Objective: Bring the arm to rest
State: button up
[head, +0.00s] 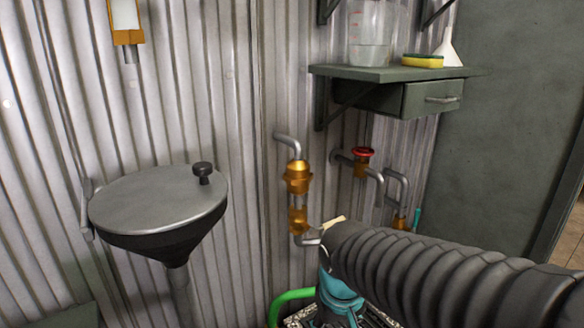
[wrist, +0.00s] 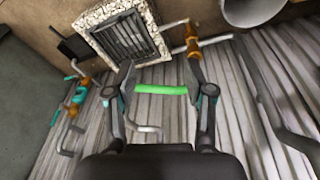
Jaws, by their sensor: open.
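My arm (head: 430,270), in a black ribbed sleeve, reaches in from the lower right of the head view and ends low by the wall pipes. In the wrist view my gripper (wrist: 161,72) has its two fingers spread wide apart. A short green pipe or hose (wrist: 161,89) shows between the fingers. I cannot tell its distance from them, but the jaws are not closed on it. The green hose (head: 289,296) also shows in the head view, low beside the arm's end. The fingertips are hidden in the head view.
Brass-fitted pipes (head: 297,178) and a red-handled valve (head: 362,154) stand on the corrugated wall close to my arm. A lidded metal funnel basin (head: 160,200) is at left. A shelf (head: 395,73) with a drawer juts out above. A floor grate (wrist: 125,37) shows beyond the fingers.

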jog(key=s+d+r+m+t+p, duration=0.2)
jog(key=s+d+r+p, duration=0.3)
jog(key=r, duration=0.5)
jog(key=s+d+t, duration=0.1)
jog(key=s+d, duration=0.1)
jog(key=d, duration=0.1)
jog(key=shift+s+r+m, duration=0.35)
jog(key=shift+r+m, duration=0.05)
jog(key=shift+f, duration=0.1)
